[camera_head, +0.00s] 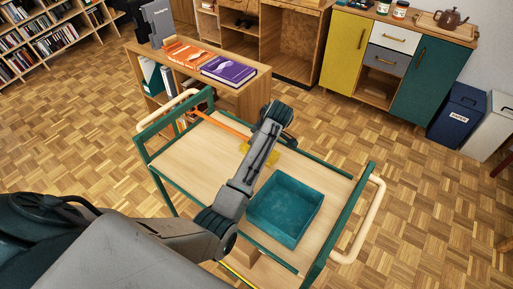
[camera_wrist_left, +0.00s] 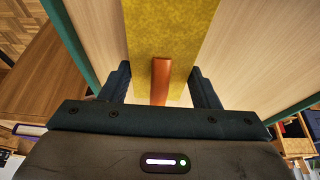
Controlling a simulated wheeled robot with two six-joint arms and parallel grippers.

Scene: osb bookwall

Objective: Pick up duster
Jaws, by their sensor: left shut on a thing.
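The duster lies over the wooden top of the green-framed trolley. In the head view its orange handle (camera_head: 220,123) runs to the left of my arm, and parts of its yellow head (camera_head: 263,149) show beside my wrist. In the left wrist view the yellow head (camera_wrist_left: 185,30) is a wide strip running away from the gripper, with the orange handle (camera_wrist_left: 160,80) between the fingers. My left gripper (camera_wrist_left: 161,82) is shut on the duster, a finger at either side. My own wrist hides its fingertips in the head view. My right gripper is not in view.
A teal open tray (camera_head: 282,207) sits on the trolley (camera_head: 185,160), to the right of the duster. A low shelf with an orange book (camera_head: 187,54) and a purple book (camera_head: 229,70) stands behind. Cabinets and bins line the back right. Parquet floor is clear around.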

